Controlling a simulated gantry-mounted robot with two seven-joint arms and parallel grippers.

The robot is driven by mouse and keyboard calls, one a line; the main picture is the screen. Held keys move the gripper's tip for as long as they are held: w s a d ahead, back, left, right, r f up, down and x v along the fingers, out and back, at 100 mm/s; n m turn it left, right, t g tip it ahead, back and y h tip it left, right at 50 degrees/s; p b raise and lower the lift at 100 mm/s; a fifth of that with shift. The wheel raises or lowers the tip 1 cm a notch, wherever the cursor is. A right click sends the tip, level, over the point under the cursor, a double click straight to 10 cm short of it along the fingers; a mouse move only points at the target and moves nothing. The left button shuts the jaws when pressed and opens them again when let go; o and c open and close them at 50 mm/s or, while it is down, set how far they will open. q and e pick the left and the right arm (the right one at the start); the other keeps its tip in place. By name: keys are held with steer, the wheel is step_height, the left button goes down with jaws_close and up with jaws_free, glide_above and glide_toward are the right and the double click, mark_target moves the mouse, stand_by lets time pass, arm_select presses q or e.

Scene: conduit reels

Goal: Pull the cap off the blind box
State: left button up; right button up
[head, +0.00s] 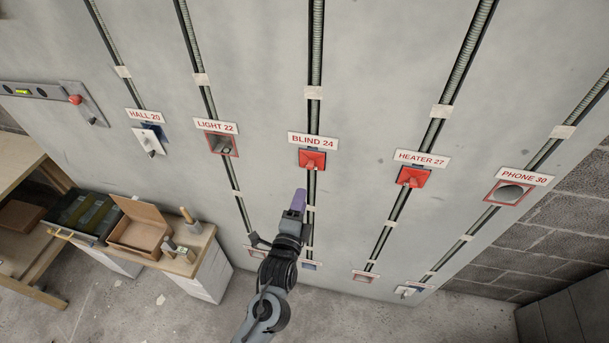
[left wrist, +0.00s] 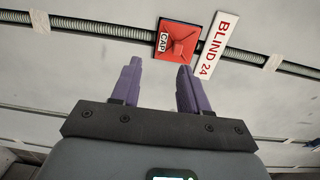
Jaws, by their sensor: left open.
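The blind box's red cap (head: 312,159) sits on the wall just under the white BLIND 24 label (head: 313,141). In the left wrist view the square red cap (left wrist: 179,42) carries a small tab marked CAP (left wrist: 163,41), and its label (left wrist: 220,44) stands beside it. My left gripper (head: 299,194) is below the cap in the head view, apart from it. In the left wrist view its two purple fingers (left wrist: 160,74) are spread and empty, with the cap beyond their tips. The box behind the cap is hidden. My right gripper is in neither view.
The heater box also has a red cap (head: 412,177). The light box (head: 221,144) and phone box (head: 508,193) are uncapped. Conduits run along the wall between boxes. A workbench with a cardboard box (head: 139,229) stands at lower left. The wall around the blind box is clear.

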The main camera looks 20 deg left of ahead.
mark_target(310, 168)
arm_select(q)
steer(key=w+r+b, duration=0.1)
steer(key=w, duration=0.1)
steer(key=w+r+b, duration=0.1)
steer(key=w, duration=0.1)
steer(key=w+r+b, duration=0.1)
steer(key=w, duration=0.2)
steer(key=shift+a+b, duration=0.3)
steer(key=shift+b, duration=0.05)
steer(key=shift+w+a, duration=0.1)
steer(key=shift+w, duration=0.55)
steer(key=shift+w+p, duration=0.35)
steer(key=shift+w, duration=0.25)
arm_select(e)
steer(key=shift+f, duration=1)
arm_select(q)
steer(key=shift+a, duration=0.1)
jaws_close()
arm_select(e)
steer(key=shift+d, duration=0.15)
arm_select(q)
steer(key=shift+s, duration=0.1)
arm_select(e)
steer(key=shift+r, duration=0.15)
